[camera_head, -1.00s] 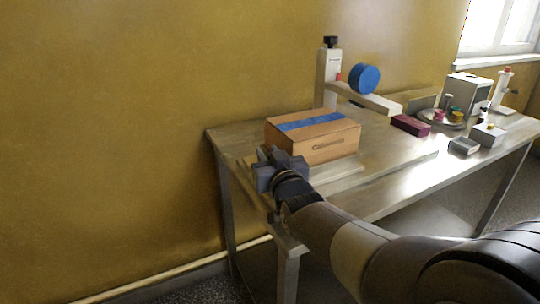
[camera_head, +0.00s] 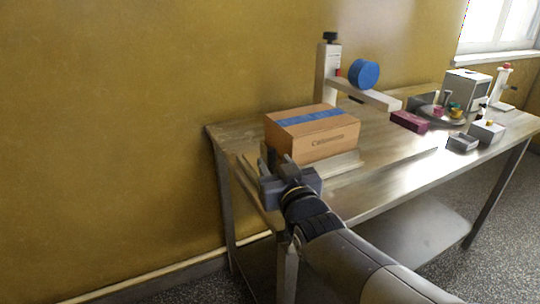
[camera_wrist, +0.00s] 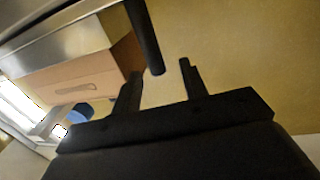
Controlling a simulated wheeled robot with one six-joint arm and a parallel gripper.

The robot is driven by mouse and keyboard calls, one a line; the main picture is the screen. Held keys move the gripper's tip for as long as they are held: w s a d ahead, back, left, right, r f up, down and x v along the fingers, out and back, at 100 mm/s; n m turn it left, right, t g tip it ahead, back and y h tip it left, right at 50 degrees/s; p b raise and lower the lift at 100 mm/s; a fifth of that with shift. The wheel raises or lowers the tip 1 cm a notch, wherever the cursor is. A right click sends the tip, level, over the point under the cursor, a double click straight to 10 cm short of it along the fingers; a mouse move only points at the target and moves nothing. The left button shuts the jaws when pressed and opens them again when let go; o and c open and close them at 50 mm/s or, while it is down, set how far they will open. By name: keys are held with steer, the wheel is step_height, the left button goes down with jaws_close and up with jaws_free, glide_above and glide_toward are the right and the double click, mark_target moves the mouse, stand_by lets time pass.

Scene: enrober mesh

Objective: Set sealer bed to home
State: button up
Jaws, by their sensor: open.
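A cardboard box (camera_head: 325,143) with blue tape along its top sits on the pale sealer bed (camera_head: 343,167) at the table's near left end. The sealer's upright post (camera_head: 327,82), with a black knob on top, stands behind the box. A blue tape roll (camera_head: 364,75) is mounted by its arm (camera_head: 375,97). My gripper (camera_head: 276,163) is open at the near left corner of the box. In the wrist view a dark rod (camera_wrist: 145,35) reaches down between the open fingers (camera_wrist: 160,68); I cannot tell whether they touch it. The box (camera_wrist: 80,80) shows left of them.
The metal table (camera_head: 400,165) has clear room right of the bed. A dark red block (camera_head: 409,121), a small grey tray (camera_head: 463,142), a white box with buttons (camera_head: 487,131) and a larger white machine (camera_head: 466,86) stand farther right. A yellow wall (camera_head: 120,140) is behind.

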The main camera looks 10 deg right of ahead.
mark_target(272, 157)
steer(key=shift+s+d, duration=0.15)
steer(key=shift+s, duration=0.95)
steer(key=shift+s+d, duration=0.15)
steer(key=shift+s, duration=0.95)
steer(key=w, duration=0.3)
steer(key=w+a, duration=0.1)
steer(key=w, duration=0.7)
steer(key=shift+a, duration=0.3)
steer(key=shift+d, duration=0.15)
steer(key=shift+s, duration=0.1)
